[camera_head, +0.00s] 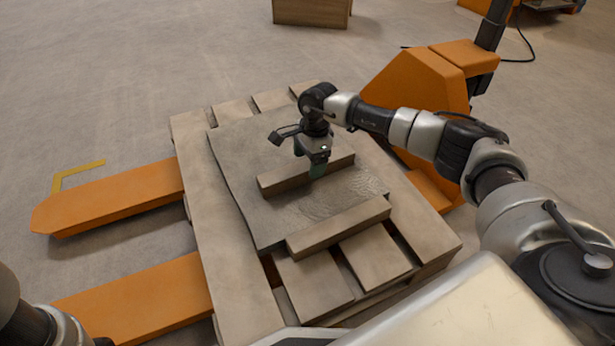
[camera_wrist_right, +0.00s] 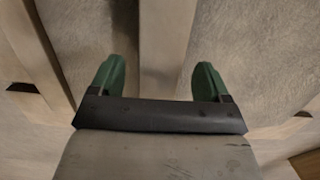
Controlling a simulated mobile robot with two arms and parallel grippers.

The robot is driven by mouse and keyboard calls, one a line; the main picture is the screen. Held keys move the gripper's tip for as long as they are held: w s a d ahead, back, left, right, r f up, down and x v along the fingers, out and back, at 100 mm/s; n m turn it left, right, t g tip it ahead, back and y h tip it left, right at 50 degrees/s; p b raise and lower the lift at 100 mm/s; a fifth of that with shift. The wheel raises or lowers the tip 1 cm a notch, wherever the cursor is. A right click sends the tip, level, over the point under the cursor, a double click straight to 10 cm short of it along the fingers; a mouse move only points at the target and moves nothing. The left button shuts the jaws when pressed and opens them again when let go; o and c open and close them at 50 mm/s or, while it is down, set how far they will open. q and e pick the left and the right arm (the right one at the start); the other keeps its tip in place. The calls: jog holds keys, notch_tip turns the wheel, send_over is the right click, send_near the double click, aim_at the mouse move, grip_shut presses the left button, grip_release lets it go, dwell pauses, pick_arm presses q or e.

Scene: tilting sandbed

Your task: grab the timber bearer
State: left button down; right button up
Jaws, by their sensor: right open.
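Two timber bearers lie on a grey sheet (camera_head: 240,150) on the wooden pallet. The farther bearer (camera_head: 283,181) is partly hidden behind my right gripper (camera_head: 317,172). The nearer bearer (camera_head: 340,228) lies along the sheet's near edge. My right gripper points down at the farther bearer, with its green fingers open. In the right wrist view, a bearer (camera_wrist_right: 166,45) runs up the picture between the two open fingertips (camera_wrist_right: 156,78), with a gap on each side. I cannot tell the fingers' exact height over it. My left gripper is out of view.
The pallet (camera_head: 205,215) rests on the orange forks (camera_head: 115,198) of a pallet truck. The truck's orange body (camera_head: 415,80) stands behind my right arm. A yellow floor mark (camera_head: 80,172) lies at left. A wooden crate (camera_head: 312,12) stands at the back. The floor at upper left is clear.

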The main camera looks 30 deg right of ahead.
notch_tip(320, 180, down, 2)
jog(key=shift+a+f+b, duration=0.1)
jog(key=shift+a+b, duration=0.05)
jog(key=shift+b, duration=0.3)
jog(key=shift+c, duration=0.4)
jog(key=c, duration=1)
jog(key=shift+c, duration=0.4)
jog(key=shift+r, duration=0.25)
